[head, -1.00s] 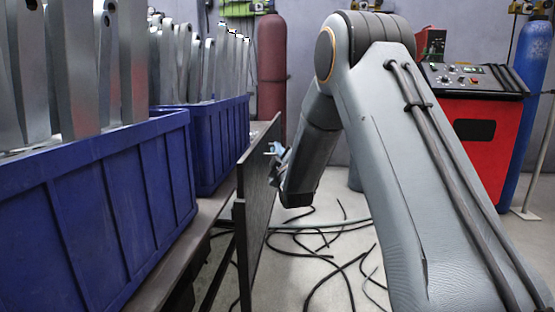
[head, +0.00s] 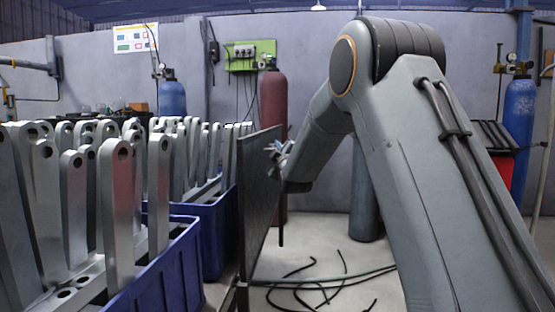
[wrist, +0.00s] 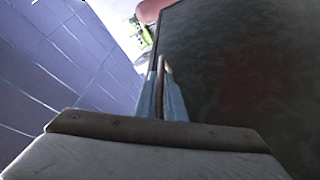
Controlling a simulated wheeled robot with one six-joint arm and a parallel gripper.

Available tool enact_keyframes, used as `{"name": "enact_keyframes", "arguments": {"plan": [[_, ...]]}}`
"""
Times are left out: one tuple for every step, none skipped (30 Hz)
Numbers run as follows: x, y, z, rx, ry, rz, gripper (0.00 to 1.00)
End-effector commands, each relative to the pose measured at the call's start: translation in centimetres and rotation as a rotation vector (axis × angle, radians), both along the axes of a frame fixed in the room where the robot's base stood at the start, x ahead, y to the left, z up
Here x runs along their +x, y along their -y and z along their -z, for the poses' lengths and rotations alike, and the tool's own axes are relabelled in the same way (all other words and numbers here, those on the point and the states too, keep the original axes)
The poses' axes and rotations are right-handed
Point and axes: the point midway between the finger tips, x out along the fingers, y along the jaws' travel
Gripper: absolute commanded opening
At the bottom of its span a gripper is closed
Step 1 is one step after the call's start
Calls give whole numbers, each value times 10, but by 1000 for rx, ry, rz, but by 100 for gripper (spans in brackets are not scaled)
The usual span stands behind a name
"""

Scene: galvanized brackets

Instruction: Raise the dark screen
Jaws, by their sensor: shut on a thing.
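The dark screen (head: 258,190) is a flat upright panel standing at the near end of the gap beside the blue crates, seen nearly edge-on in the head view. It fills the right of the wrist view (wrist: 245,75). My gripper (head: 276,152) is at the screen's right face, near its upper part. In the wrist view its pale blue fingers (wrist: 163,98) are shut on a thin brownish bar (wrist: 162,65) at the screen's edge, apparently its handle. The exact grip is partly hidden by the fingers.
Blue crates (head: 168,275) packed with tall galvanized brackets (head: 118,190) stand close on the left. Black cables (head: 310,290) lie on the floor right of the screen. A red cylinder (head: 273,105) and a blue cylinder (head: 520,110) stand behind.

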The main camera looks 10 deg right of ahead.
Motion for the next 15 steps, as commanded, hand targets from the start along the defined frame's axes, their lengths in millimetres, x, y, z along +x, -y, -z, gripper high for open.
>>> {"name": "enact_keyframes", "arguments": {"plan": [[-1,0,-8,-1,4,0,0],[-1,0,-10,-1,4,0,0],[0,0,-12,-1,2,0,0],[0,0,-13,-1,1,0,0],[0,0,-14,-1,1,0,0],[0,0,-15,-1,1,0,0],[0,0,-15,0,1,0,0],[0,0,-16,0,2,0,0],[0,0,-16,0,2,0,0],[0,0,-17,0,3,1,0],[0,0,-17,0,4,0,0],[0,0,-17,0,4,0,0],[0,0,-18,1,4,0,0],[0,0,-18,1,4,0,0],[0,0,-18,1,6,0,0]]}}
